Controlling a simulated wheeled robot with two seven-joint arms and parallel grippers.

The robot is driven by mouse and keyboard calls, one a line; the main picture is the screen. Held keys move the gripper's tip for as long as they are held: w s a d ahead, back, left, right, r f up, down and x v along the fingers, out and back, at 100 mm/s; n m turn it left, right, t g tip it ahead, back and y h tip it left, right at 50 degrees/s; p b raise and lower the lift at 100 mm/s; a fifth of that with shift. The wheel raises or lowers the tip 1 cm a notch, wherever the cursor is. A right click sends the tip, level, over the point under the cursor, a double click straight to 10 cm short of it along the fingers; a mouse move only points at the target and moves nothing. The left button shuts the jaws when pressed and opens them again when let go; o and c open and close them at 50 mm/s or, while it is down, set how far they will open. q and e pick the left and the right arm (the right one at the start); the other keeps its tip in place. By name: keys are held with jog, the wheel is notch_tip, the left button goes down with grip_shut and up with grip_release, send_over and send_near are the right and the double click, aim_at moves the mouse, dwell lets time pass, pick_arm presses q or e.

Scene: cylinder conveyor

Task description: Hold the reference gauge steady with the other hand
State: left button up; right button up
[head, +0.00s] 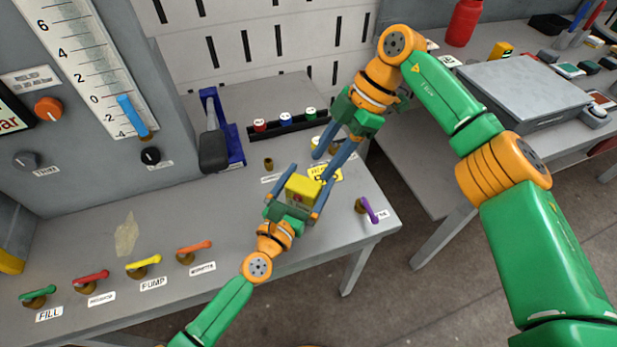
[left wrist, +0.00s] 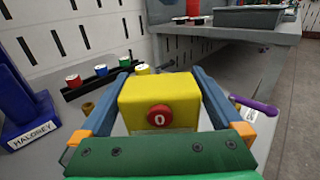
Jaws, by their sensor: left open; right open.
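A yellow block (head: 303,190) with a round red face sits between the fingers of my left gripper (head: 306,184), over the right part of the bench. In the left wrist view the block (left wrist: 160,96) fills the middle, its red face reading 0. No readable label names it as the reference gauge. My left gripper (left wrist: 163,80) is open, a finger on each side of the block; I cannot tell whether they touch it. My right gripper (head: 322,170) is open and points down just beyond the block. A yellow label (head: 326,173) is partly hidden by the right fingers.
A black rack with red, blue and green caps (head: 286,119) stands behind. A blue stand (head: 224,130) is to its left, a purple lever (head: 368,210) to the right. Several coloured levers (head: 143,262) line the front left. The grey bench (head: 190,215) is mostly clear mid-left.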

pick_arm(q)
jog(key=shift+w+d, duration=0.2)
jog(key=shift+w, duration=0.25)
pick_arm(e)
jog(key=shift+s, duration=0.1)
pick_arm(q)
jog(key=c, duration=1.3)
jog(key=o, duration=0.9)
jog(key=c, duration=0.7)
jog(key=shift+c, duration=0.8)
pick_arm(e)
jog(key=shift+c, duration=0.9)
grip_shut()
